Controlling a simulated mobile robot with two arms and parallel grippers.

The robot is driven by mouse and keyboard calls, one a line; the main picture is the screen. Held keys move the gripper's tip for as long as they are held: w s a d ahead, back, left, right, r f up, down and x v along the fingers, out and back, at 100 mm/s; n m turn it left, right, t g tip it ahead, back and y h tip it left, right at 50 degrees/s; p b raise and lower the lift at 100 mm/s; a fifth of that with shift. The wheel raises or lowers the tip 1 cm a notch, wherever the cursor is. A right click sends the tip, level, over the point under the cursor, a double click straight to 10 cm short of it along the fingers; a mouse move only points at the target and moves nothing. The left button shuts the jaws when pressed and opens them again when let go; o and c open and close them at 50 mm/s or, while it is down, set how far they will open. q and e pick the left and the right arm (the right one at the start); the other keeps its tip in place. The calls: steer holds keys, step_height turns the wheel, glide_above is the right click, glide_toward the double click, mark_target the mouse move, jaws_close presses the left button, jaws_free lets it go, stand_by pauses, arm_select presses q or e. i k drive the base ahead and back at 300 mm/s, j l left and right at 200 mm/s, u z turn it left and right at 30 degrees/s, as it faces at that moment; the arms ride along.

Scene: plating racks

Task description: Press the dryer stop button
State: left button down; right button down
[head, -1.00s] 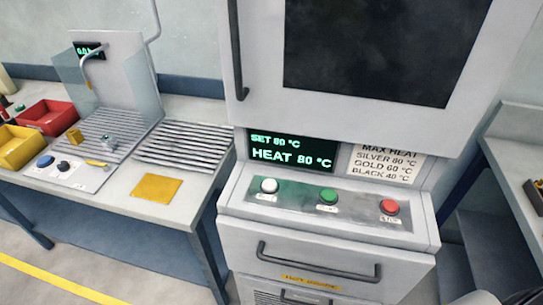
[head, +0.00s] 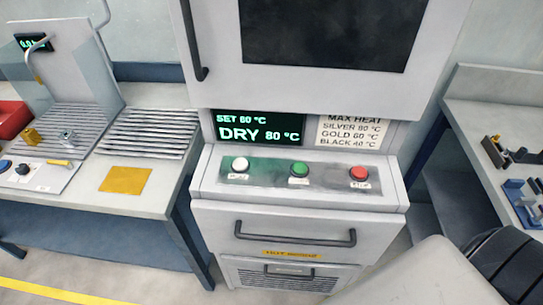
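The dryer (head: 330,222) stands in the middle of the head view with its large dark-windowed door shut. Its sloped panel has a white button (head: 240,164), a green button (head: 299,169) and a red button (head: 359,173). The red one at the right end is the likely stop button, though its label is too small to read. The green display (head: 258,127) reads SET 60 °C and DRY 80 °C. One of my arms enters at the bottom right, below and right of the panel. Neither gripper's fingers show.
A sign (head: 352,132) lists max heat: silver 80, gold 60, black 40 °C. The left bench (head: 150,200) holds a ribbed drain area, a yellow mat (head: 125,180) and a red bin (head: 12,118). The right bench (head: 480,120) holds small blue and dark fixtures. A drawer handle (head: 295,235) sticks out below the panel.

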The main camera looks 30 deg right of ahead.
mark_target(359, 172)
steer(key=l+z, duration=0.15)
steer(key=z, duration=1.4)
